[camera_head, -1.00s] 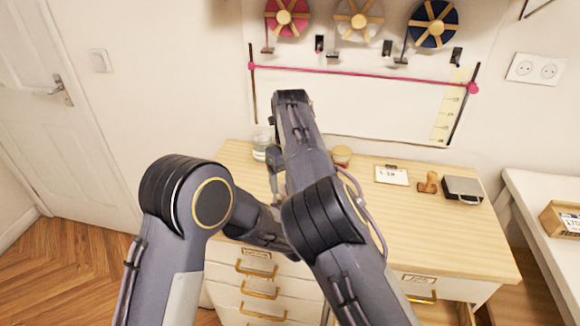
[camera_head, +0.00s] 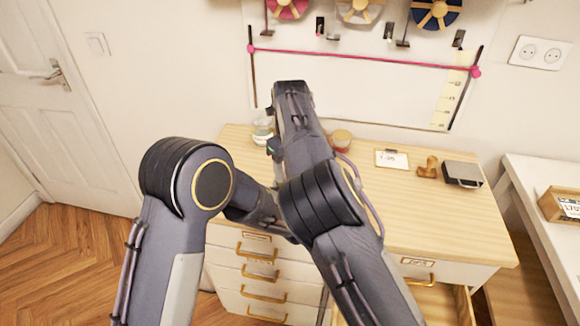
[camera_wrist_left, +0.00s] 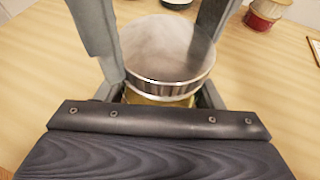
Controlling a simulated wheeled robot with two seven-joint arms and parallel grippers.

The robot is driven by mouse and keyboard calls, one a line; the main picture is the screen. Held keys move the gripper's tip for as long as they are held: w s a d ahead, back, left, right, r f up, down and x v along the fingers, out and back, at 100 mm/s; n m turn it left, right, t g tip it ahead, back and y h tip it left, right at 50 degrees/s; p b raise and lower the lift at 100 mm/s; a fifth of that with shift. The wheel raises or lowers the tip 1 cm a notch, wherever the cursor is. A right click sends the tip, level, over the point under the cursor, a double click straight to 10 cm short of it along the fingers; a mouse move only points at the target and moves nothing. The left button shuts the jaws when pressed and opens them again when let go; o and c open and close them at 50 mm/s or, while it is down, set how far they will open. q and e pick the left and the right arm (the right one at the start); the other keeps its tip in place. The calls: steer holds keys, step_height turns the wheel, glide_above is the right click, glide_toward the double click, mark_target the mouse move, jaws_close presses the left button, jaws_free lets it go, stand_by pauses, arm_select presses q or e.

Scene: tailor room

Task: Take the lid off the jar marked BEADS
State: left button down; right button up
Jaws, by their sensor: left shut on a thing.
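In the left wrist view a round, grey metal lid (camera_wrist_left: 160,50) with a ribbed rim sits between the fingers of my left gripper (camera_wrist_left: 160,62). The gripper is shut on it from both sides. Below the rim shows a yellowish part of a jar (camera_wrist_left: 150,98); the rest is hidden by the gripper body. No BEADS label is readable, and I cannot tell whether the lid is apart from the jar. In the head view my arms hide the gripped lid and jar. My right gripper does not show.
On the wooden dresser top (camera_head: 440,225) stand a clear jar (camera_head: 263,130) at left and a red jar with a tan lid (camera_head: 341,140). A label card (camera_head: 391,158), a wooden stamp (camera_head: 428,167) and a dark box (camera_head: 462,174) lie to the right. A drawer at lower right is open.

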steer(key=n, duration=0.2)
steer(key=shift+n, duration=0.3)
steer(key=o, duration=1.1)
